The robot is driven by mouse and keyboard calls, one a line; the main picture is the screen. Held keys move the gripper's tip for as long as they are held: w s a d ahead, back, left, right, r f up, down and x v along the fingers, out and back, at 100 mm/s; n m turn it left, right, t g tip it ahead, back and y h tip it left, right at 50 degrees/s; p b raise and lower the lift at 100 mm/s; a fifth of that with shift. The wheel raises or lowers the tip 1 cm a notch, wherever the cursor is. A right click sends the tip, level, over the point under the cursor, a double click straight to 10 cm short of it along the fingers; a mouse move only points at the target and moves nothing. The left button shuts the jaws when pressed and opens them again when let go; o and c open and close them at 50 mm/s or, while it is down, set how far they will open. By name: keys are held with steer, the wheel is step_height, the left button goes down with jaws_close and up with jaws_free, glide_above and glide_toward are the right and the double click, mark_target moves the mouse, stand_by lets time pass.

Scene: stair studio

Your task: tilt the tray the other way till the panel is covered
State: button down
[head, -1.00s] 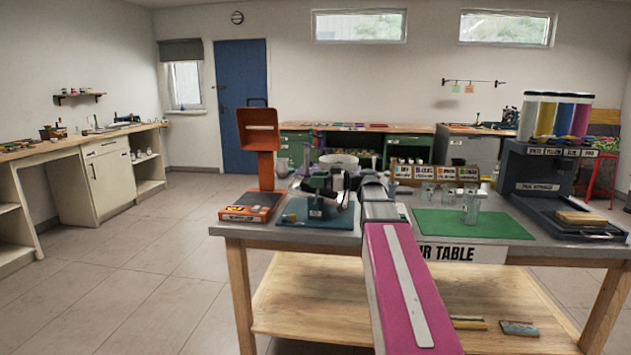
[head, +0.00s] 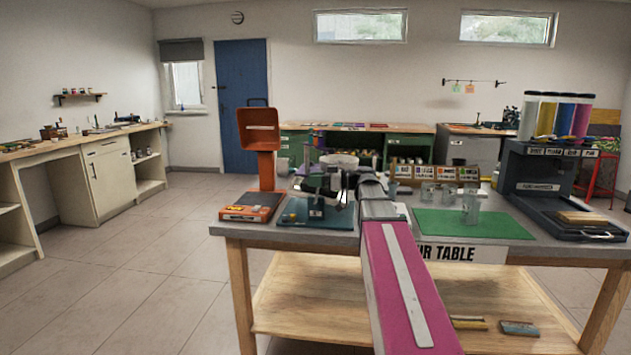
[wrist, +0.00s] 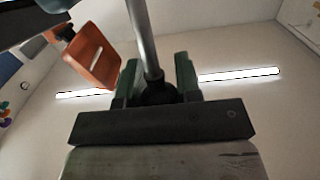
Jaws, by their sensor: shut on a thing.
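My gripper (head: 328,188) is above the blue-green mat at the left of the table, partly hidden by my own arm. In the wrist view its two green fingers (wrist: 157,72) are shut on a dark rounded knob (wrist: 158,90) at the end of a grey rod (wrist: 139,32). The rod runs upward in that picture, leaning slightly left. A pale round rim (head: 339,158) shows just behind the gripper. The tray and panel cannot be made out clearly; my arm and gripper cover much of that spot.
An orange stand (head: 266,160) rises just left of the gripper; its upper part also shows in the wrist view (wrist: 92,56). A dark rack with coloured tubes (head: 540,165) stands far right.

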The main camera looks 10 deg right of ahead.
steer(key=shift+w+a+f+g+h, duration=0.2)
steer(key=shift+w+a+g+h, duration=0.1)
steer(key=shift+a+h, duration=0.55)
steer(key=shift+w+a+f+g+h, duration=0.15)
steer(key=shift+a+g+h, duration=0.25)
steer(key=shift+h, duration=0.7)
steer(key=shift+w+a+f+g+h, duration=0.2)
steer(key=shift+w+a+h, duration=0.05)
steer(key=shift+a+h, duration=0.65)
steer(key=shift+f+h, duration=0.1)
steer(key=shift+h, duration=0.15)
steer(key=c, duration=0.8)
jaws_free()
steer(key=shift+d, duration=0.15)
steer(key=v, duration=1)
steer(key=shift+d+r, duration=0.2)
steer(key=shift+d, duration=0.05)
